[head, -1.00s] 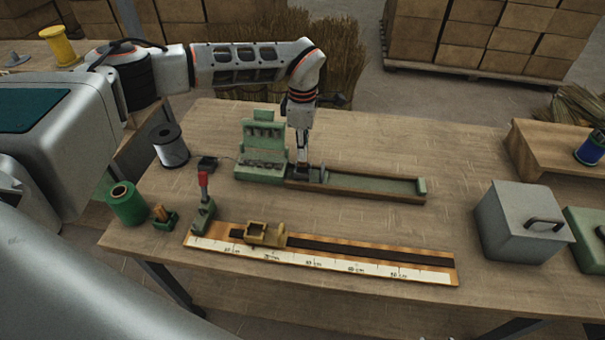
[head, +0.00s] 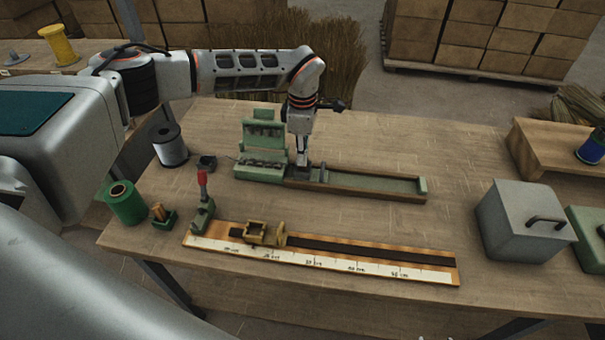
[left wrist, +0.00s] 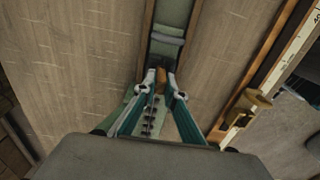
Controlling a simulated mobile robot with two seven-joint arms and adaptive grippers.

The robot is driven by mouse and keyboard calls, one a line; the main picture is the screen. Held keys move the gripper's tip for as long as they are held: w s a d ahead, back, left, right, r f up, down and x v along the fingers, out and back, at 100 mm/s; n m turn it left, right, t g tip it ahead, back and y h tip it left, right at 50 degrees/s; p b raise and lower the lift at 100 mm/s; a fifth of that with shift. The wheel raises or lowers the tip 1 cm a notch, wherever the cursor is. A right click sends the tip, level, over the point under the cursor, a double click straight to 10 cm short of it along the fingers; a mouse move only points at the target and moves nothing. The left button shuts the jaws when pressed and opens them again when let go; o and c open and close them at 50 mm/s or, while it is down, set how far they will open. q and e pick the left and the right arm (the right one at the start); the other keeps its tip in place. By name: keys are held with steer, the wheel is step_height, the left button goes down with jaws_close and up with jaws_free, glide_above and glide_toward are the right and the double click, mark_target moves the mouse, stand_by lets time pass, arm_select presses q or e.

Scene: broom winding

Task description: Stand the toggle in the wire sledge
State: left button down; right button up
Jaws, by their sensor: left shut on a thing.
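My left gripper (head: 303,168) points down at the left end of the long green-bedded trough (head: 378,184), just right of the green rack (head: 260,170). In the left wrist view the fingers (left wrist: 160,76) are shut on a small brown wooden piece, which looks like the toggle (left wrist: 160,82). A dark part (left wrist: 164,66), perhaps the wire sledge, lies in the trough just beyond the fingertips. The fingers hide much of it, so I cannot tell whether the toggle touches it. My right gripper is not in view.
In front lies a ruler board (head: 350,264) with a brass slider (head: 262,233) and a red-handled lever (head: 202,190) at its left end. A green spool (head: 124,203) and a grey spool (head: 170,147) stand left. A grey box (head: 525,220) stands right. The table behind the trough is clear.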

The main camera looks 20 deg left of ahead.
arm_select(q)
steer(key=shift+f, duration=0.5)
steer(key=c, duration=2)
jaws_free()
steer(key=shift+r, duration=0.25)
step_height(320, 180, up, 12)
steer(key=shift+f, duration=0.2)
